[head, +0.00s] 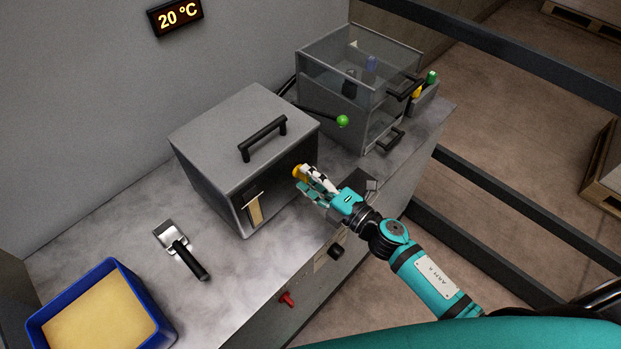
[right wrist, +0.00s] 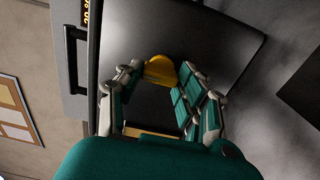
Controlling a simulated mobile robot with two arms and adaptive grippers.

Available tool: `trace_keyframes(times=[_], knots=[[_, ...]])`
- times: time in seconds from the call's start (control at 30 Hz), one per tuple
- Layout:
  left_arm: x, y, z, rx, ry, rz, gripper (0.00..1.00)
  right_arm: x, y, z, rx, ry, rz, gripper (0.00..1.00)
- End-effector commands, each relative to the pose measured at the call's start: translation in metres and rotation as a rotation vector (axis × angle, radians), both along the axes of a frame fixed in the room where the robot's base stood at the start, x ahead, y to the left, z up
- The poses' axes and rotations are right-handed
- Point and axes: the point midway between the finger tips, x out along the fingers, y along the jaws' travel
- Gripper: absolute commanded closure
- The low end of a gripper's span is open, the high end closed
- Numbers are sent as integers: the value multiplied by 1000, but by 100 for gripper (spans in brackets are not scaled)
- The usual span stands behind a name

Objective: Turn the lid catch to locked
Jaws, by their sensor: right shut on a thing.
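The lid catch (head: 298,172) is a yellow knob on the front face of the grey box (head: 215,172), near its right edge. The box's lid is down, with a black bar handle (head: 262,139) on top. My right gripper (head: 308,181) is at the knob, its fingers shut around it. In the right wrist view the yellow catch (right wrist: 160,70) shows between the fingertips of the right gripper (right wrist: 160,80). The fingers hide part of the knob, so its exact turn is hard to tell. My left gripper is not in view.
A clear-walled cabinet (head: 345,75) stands behind, with a green-tipped lever (head: 342,121) beside it. A scraper (head: 181,250) and a blue tray (head: 165,325) lie at the left. A red knob (head: 287,299) is on the counter front. Dark rails (head: 520,215) run along the right.

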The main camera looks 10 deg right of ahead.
Motion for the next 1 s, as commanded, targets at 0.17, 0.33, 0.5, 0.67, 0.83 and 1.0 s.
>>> trace_keyframes(times=[0.17, 0.33, 0.5, 0.67, 0.83, 1.0], knots=[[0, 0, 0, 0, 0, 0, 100, -1, 0, -2, -5, 0, 1, 95], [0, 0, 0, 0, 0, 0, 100, -1, 0, -2, -6, 1, 1, 55], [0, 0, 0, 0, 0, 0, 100, 0, 0, -1, -3, 1, 0, 39], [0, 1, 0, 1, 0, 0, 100, 0, 0, -1, -1, 0, 0, 39], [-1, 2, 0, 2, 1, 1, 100, -7, -5, -1, -1, 2, -1, 39], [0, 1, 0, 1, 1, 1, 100, -33, -21, -3, -2, 6, -1, 39]])
